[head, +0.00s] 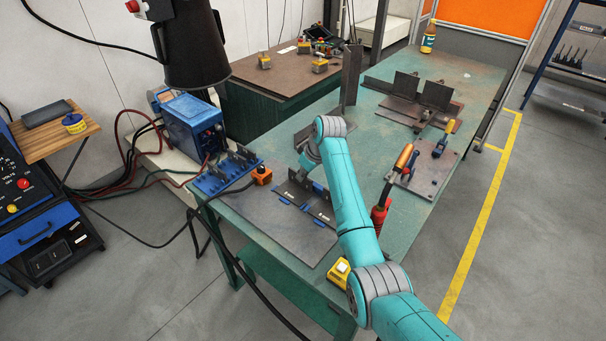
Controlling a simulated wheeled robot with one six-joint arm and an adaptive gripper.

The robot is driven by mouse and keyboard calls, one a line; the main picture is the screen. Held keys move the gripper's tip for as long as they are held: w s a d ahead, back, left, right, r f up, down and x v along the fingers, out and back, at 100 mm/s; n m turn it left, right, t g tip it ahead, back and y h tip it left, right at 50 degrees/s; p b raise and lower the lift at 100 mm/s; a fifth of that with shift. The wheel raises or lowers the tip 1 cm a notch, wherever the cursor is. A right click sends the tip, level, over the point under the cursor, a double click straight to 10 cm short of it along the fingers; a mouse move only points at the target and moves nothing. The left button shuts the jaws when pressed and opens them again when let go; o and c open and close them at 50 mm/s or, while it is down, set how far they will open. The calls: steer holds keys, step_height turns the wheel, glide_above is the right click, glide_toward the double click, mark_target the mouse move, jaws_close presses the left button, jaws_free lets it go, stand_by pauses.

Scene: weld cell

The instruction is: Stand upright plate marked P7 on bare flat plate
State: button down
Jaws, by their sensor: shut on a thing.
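A dark plate (297,187) stands upright under my wrist, left of my forearm. Its marking is too small to read, so I cannot confirm it is P7. My gripper (308,169) is small in the view and partly hidden by my wrist; it is shut on this plate. The plate's lower edge is at a dark flat plate (322,209) with blue pieces along it. I cannot tell whether the two touch.
A yellow block (340,270) is near the front edge. Upright plates (405,86) and clamps (440,145) stand farther back.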

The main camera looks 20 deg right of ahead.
steer(key=shift+f, duration=0.25)
stand_by(0.7)
steer(key=c, duration=1.2)
jaws_free()
steer(key=shift+r, duration=4)
steer(key=shift+s+a, duration=0.1)
